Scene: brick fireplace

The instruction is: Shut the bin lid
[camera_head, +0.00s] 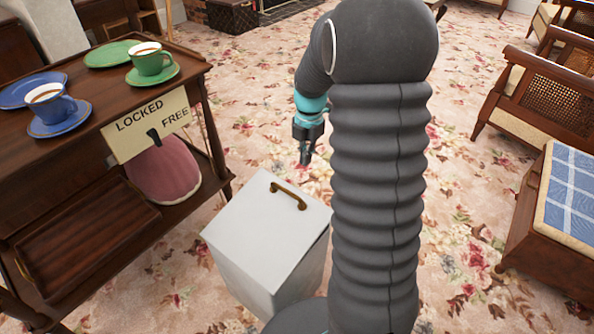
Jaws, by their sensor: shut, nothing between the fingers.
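A white box-shaped bin (262,262) stands on the floral carpet in front of me, left of my arm. Its lid (262,218) is flat on top and looks closed, with a brass handle (289,196) near its far edge. Any small gap under the lid is too fine to tell. My gripper (305,158) is shut and empty, pointing down above and beyond the lid's far right edge, apart from the handle as far as I can see. My arm hides the area right of the bin.
A dark wooden trolley (95,165) at left carries a blue cup (50,105), a green cup (150,62) and a "LOCKED / FREE" sign (146,124). A wooden seat with a blue checked cushion (572,200) and cane chairs (545,95) stand at right. Carpet beyond the bin is clear.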

